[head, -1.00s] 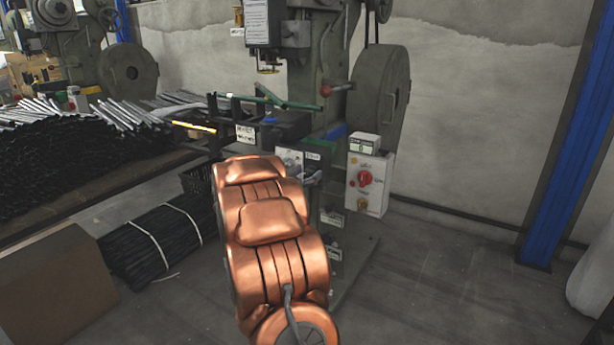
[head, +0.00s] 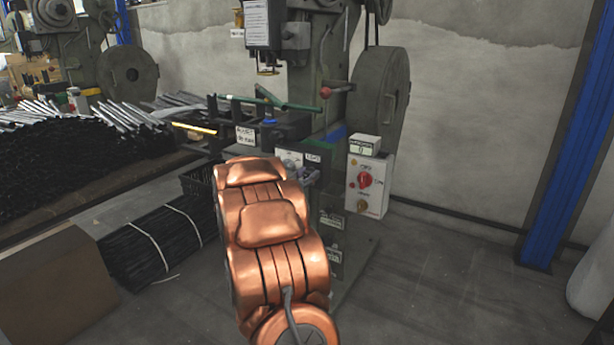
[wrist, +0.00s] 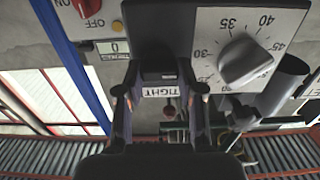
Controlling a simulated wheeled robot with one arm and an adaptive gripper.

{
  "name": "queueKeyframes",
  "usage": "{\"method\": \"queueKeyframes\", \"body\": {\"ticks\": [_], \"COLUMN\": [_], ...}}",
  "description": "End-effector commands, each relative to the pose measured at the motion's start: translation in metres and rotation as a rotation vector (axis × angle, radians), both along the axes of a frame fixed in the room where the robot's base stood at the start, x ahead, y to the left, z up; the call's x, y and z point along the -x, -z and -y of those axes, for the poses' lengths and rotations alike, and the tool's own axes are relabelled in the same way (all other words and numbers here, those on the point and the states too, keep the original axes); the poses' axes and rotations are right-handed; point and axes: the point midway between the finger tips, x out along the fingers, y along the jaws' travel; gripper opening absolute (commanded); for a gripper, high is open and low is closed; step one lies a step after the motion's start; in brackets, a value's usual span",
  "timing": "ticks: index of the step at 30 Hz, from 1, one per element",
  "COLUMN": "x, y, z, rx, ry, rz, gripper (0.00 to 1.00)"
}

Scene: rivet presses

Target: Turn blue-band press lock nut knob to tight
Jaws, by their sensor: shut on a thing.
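The press with a blue band (head: 335,133) stands ahead of me in the head view. My copper arm covers part of its front, and my gripper (head: 308,175) shows only in small part beside the press's control panel. In the wrist view my gripper (wrist: 160,88) has its two dark fingers either side of a dark part bearing a white TIGHT label (wrist: 160,91). It is shut on this part, which I take as the lock nut knob; its outline is mostly hidden. The label reads upside down.
A grey dial knob (wrist: 245,62) on a numbered plate sits right beside the fingers. A switch box (head: 368,185) with a red knob is on the press's right side.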

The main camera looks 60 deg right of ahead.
Motion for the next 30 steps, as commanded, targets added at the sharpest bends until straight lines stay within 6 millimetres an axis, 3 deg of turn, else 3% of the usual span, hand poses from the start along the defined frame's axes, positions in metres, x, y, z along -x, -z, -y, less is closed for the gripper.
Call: {"method": "queueKeyframes", "body": {"ticks": [11, 30], "x": [0.0002, 0.0023], "y": [0.0002, 0.0039], "z": [-0.0005, -0.0003], "rx": [-0.006, -0.032], "ry": [0.0, 0.0], "rz": [0.133, 0.718], "gripper": [0.03, 0.03]}}
